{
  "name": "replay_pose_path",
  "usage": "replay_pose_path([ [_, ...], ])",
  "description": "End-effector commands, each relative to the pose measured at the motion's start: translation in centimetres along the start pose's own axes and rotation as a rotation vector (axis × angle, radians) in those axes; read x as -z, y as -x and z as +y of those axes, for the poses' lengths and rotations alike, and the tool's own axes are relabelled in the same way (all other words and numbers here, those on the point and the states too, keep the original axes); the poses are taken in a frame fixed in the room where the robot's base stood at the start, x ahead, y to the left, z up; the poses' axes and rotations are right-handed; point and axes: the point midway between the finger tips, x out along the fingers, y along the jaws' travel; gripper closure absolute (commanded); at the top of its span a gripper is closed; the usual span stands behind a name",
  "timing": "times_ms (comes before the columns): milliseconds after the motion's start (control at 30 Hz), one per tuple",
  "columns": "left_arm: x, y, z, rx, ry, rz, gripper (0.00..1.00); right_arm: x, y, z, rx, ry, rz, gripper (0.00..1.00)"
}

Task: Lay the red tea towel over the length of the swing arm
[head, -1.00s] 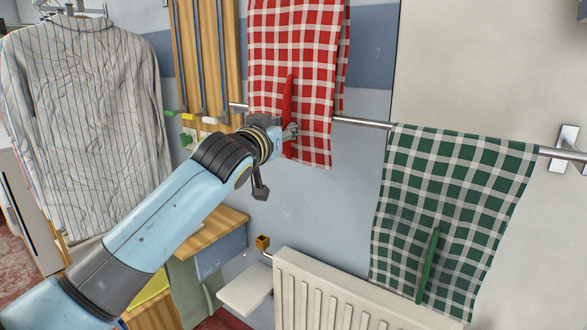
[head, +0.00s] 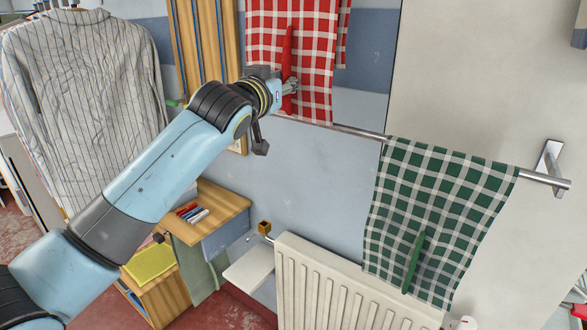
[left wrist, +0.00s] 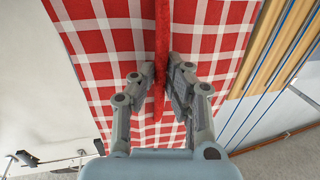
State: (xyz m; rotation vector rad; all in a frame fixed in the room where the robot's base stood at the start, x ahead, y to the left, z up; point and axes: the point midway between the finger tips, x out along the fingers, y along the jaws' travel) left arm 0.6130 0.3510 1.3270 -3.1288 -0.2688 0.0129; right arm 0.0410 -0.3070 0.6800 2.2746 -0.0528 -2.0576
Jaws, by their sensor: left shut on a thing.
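The red checked tea towel (head: 310,60) hangs at the top middle of the head view, its top cut off by the frame. My left gripper (head: 289,86) is shut on the towel's raised solid red ridge. In the left wrist view the fingers (left wrist: 161,72) close on this ridge from both sides, and the red towel (left wrist: 110,45) fills the middle. The metal swing arm (head: 350,131) runs across the head view, sloping down to the right. The towel's lower hem is about level with it in the picture. My right gripper is out of view.
A green checked towel (head: 440,195) hangs over the right part of the swing arm, near the wall bracket (head: 550,158). A white radiator (head: 340,285) stands below. A striped shirt (head: 85,100) hangs at the left. The stretch of bar between the towels is bare.

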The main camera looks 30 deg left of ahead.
Motion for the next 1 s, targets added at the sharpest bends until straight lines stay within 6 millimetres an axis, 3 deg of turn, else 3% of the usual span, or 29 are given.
replay_pose_path([
  [133,1.8,0.0,0.0,0.000,0.000,0.001,1.00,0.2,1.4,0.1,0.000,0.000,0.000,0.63],
  [533,1.8,0.3,-0.1,0.000,-0.001,0.000,1.00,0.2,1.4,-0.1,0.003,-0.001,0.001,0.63],
  [1000,1.7,4.2,-1.0,0.000,-0.002,0.000,1.00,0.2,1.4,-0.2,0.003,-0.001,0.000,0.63],
])
